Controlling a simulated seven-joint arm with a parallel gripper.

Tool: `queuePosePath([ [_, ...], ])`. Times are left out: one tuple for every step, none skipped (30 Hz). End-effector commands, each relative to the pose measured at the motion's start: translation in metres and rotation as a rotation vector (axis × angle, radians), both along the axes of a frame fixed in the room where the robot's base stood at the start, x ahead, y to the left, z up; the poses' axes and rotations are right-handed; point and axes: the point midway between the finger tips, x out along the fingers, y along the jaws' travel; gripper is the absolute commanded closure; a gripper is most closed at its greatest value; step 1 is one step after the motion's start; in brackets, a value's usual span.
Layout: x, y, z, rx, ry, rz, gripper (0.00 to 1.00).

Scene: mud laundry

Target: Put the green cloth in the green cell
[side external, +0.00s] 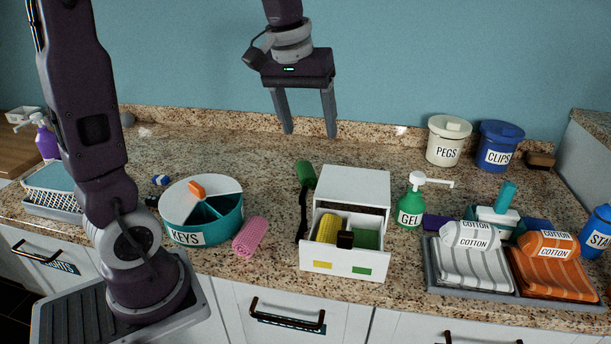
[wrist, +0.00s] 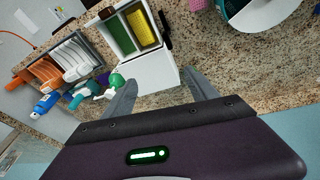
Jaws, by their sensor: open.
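A rolled green cloth (side external: 305,175) lies on the counter just behind and left of the white drawer box (side external: 352,186). I cannot make it out in the wrist view. The box's drawer (side external: 346,262) is pulled open. Its left cell holds yellow (side external: 327,228), and its right, green cell (side external: 366,240) shows green inside; the green cell also shows in the wrist view (wrist: 118,35).
A teal KEYS tub (side external: 186,239) and a pink roll (side external: 250,237) lie left of the box. A dark strap-like thing (side external: 302,215) stands against its left side. A green GEL pump bottle (side external: 410,205) and a tray of striped cloths (side external: 434,280) are to the right.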

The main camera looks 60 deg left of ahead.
Motion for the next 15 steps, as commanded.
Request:
queuePosePath([
  [0.03, 0.029, -0.019, -0.025, 0.05, 0.105, 0.33],
  [0.046, 0.047, -0.031, -0.037, 0.073, 0.168, 0.33],
  [0.064, 0.069, -0.049, -0.054, 0.105, 0.247, 0.33],
  [0.076, 0.085, -0.064, -0.065, 0.124, 0.302, 0.33],
  [0.085, 0.1, -0.078, -0.075, 0.143, 0.352, 0.33],
  [0.094, 0.118, -0.096, -0.086, 0.167, 0.412, 0.33],
  [0.1, 0.13, -0.109, -0.092, 0.18, 0.452, 0.33],
  [0.104, 0.14, -0.12, -0.097, 0.192, 0.484, 0.33],
  [0.107, 0.15, -0.133, -0.103, 0.207, 0.52, 0.33],
  [0.109, 0.156, -0.141, -0.106, 0.214, 0.54, 0.33],
  [0.11, 0.161, -0.146, -0.108, 0.219, 0.556, 0.33],
  [0.111, 0.165, -0.153, -0.111, 0.225, 0.569, 0.33],
  [0.111, 0.167, -0.156, -0.111, 0.227, 0.575, 0.33],
  [0.111, 0.168, -0.16, -0.112, 0.229, 0.578, 0.33],
  [0.111, 0.168, -0.166, -0.112, 0.23, 0.58, 0.33],
])
